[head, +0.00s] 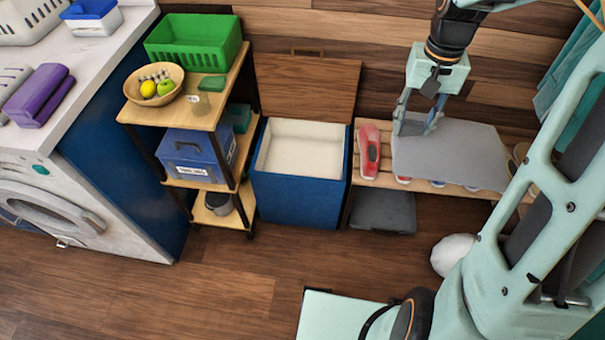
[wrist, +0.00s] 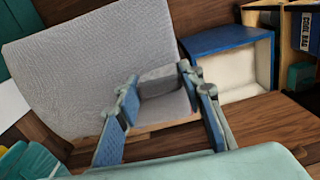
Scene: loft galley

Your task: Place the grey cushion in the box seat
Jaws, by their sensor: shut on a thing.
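The grey cushion (head: 455,155) is a flat grey slab held above the slatted bench, to the right of the box seat. It fills the upper left of the wrist view (wrist: 85,75). My gripper (head: 417,126) is shut on the cushion near its left end; its fingers also show in the wrist view (wrist: 165,100). The exact contact is hard to make out. The box seat (head: 298,200) is a blue box with a cream inside. Its wooden lid (head: 308,85) stands open against the wall, and its inside looks empty. It also shows in the wrist view (wrist: 228,42).
The slatted bench (head: 358,180) carries a red shoe-like thing (head: 371,150). A dark grey flat thing (head: 383,212) lies below. A shelf (head: 203,112) with a fruit bowl (head: 154,84) and green basket (head: 195,42) stands left of the box seat.

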